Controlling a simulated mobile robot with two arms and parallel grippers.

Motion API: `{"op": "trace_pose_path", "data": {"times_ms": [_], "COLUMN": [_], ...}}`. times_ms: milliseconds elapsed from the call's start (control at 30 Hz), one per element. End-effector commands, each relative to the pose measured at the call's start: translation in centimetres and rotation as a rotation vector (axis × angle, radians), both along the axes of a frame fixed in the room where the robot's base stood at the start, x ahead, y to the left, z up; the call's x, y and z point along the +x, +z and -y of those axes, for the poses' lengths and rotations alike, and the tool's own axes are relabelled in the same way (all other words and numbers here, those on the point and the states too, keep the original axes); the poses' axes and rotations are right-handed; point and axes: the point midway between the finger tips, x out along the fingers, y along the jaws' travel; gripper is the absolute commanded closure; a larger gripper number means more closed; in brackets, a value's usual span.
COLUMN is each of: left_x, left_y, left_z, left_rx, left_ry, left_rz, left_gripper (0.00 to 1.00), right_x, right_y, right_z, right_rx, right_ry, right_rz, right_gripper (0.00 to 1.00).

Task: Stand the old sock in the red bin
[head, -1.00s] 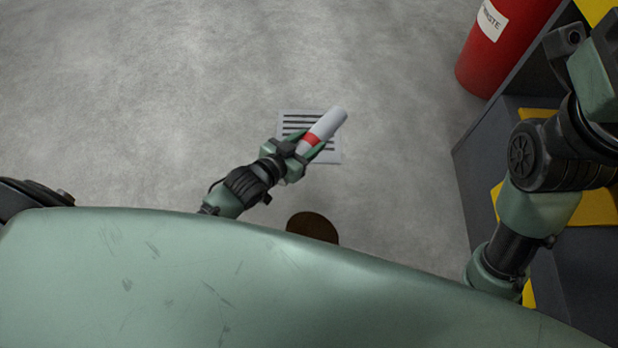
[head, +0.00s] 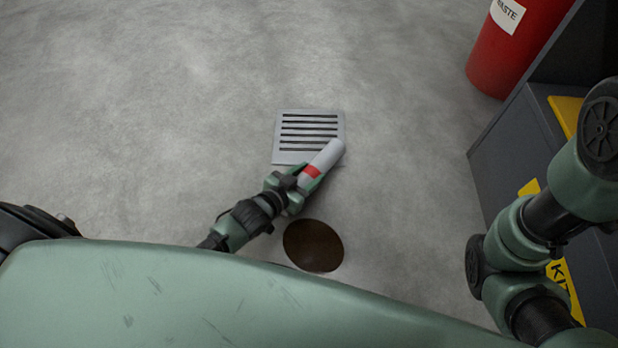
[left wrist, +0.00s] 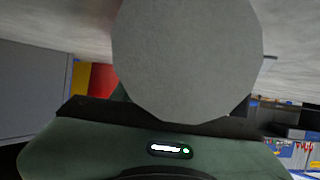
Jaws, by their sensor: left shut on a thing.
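The old sock (head: 326,157) is a pale grey roll with a red band. My left gripper (head: 306,179) is shut on it near the band, and the sock tilts up and to the right over the floor. In the left wrist view the sock's round grey end (left wrist: 188,55) fills the middle and hides much behind it. The red bin (head: 509,52) stands at the upper right with a white label reading "WASTE". Its top is cut off by the frame, and the sock is well apart from it. My right arm shows at the right, but its gripper is out of view.
A slotted grey floor grate (head: 290,157) lies just beyond the sock. A dark brown disc (head: 313,247) is on the floor nearer me. A dark grey unit (head: 510,150) with yellow panels stands along the right, beside the bin. The floor left and ahead is clear.

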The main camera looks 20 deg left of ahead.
Motion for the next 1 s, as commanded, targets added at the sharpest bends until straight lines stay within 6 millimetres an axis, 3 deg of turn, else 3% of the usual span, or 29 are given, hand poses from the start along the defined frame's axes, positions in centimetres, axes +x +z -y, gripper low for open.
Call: {"op": "trace_pose_path", "data": {"times_ms": [500,533,600,1000], "left_x": [0.10,0.05,0.05,0.04], "left_y": [-0.71,-0.75,-0.70,0.05], "left_z": [0.01,0.00,0.00,0.00], "left_rx": [-0.001,-0.001,-0.001,-0.001], "left_ry": [0.000,0.000,0.000,0.000], "left_rz": [0.004,0.002,0.002,0.003], "left_gripper": [1.00,0.49,0.33,0.33], "right_x": [-0.04,-0.04,-0.04,-0.02], "right_y": [-0.30,-0.27,-0.24,0.09], "right_z": [-0.01,-0.01,-0.02,-0.01], "right_rx": [-0.001,-0.001,-0.001,-0.001], "right_ry": [0.000,0.000,0.000,0.000], "right_rz": [0.001,0.001,0.001,0.001], "right_gripper": [0.64,0.64,0.64,0.64]}}
